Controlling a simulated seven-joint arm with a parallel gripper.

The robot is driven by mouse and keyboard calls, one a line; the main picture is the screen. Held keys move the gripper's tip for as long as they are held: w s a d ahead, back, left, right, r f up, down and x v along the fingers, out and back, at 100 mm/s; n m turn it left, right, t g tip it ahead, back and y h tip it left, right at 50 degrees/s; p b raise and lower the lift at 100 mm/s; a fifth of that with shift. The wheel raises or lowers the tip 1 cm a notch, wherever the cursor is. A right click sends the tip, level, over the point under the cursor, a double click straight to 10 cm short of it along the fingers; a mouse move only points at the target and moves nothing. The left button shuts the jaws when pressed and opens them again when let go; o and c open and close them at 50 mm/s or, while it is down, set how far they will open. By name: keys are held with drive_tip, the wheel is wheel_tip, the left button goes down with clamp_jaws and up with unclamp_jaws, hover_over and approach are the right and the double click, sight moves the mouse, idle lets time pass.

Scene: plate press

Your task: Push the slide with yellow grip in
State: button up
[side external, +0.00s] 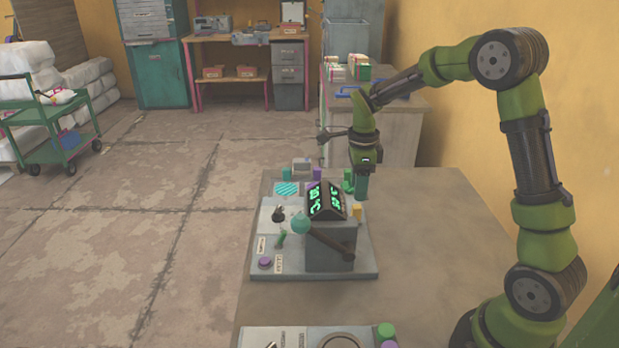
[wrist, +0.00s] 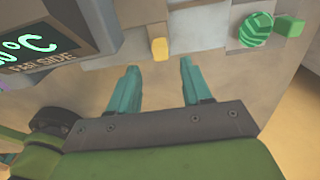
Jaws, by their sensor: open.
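The yellow grip (wrist: 159,49) sticks out from the grey press body in the wrist view, just left of the picture's middle. It also shows in the side view (side external: 357,212) at the right side of the press panel. My gripper (wrist: 160,70) is open, with teal fingers apart and nothing between them. The yellow grip lies just beyond the fingertips, nearer the left finger, and looks apart from both. In the side view my gripper (side external: 361,186) hangs above the panel's right edge, close to the yellow grip. Whether it touches anything there is unclear.
A green ribbed knob (wrist: 256,29) and a green block (wrist: 289,26) stand right of the yellow grip. A dark display (side external: 326,201) with green digits sits on the press, with a dark lever (side external: 331,242) below. A second panel (side external: 290,337) lies in front. The table's right side is clear.

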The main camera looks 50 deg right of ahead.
sight(357, 207)
wheel_tip(357, 207, down, 7)
idle(0.3)
clamp_jaws()
idle(0.3)
